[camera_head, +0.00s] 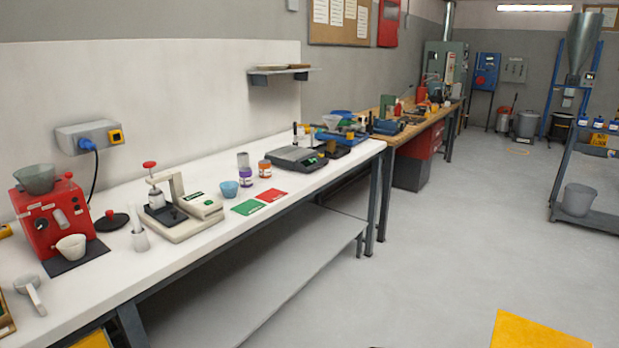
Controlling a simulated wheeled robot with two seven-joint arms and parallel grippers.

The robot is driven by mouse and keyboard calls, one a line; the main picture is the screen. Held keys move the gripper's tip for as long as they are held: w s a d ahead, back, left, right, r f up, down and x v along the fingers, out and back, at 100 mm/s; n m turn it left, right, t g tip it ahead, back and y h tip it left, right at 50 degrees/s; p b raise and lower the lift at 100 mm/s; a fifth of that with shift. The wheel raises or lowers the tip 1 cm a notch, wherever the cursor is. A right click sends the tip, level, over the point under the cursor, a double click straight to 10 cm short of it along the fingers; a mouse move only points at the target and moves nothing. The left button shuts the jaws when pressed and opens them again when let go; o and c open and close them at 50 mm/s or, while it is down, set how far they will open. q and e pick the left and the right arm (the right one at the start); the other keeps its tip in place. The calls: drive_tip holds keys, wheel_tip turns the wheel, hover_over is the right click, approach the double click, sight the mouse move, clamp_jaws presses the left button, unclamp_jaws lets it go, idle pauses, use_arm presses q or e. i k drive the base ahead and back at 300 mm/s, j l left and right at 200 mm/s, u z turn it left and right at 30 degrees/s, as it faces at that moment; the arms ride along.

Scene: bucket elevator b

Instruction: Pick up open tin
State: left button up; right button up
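No thing in the camera_head view is clearly an open tin. A small grey cylinder (243,160) stands upright on the white bench, directly behind a purple-banded jar (245,177). It could be a tin, but it is too small to tell whether its top is open. An orange-brown jar (265,169) stands to the right of these two. A blue cup (229,189) stands to their left. Neither of my grippers is in view.
The white bench (120,285) also holds a red machine (58,212), a press-like device (182,207), green (249,207) and red (271,195) cards and a dark scale (297,158). A wooden bench (399,137) follows behind. Grey floor (450,230) at the right is open.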

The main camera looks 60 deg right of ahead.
sight(246, 179)
drive_tip(key=z, duration=1.7)
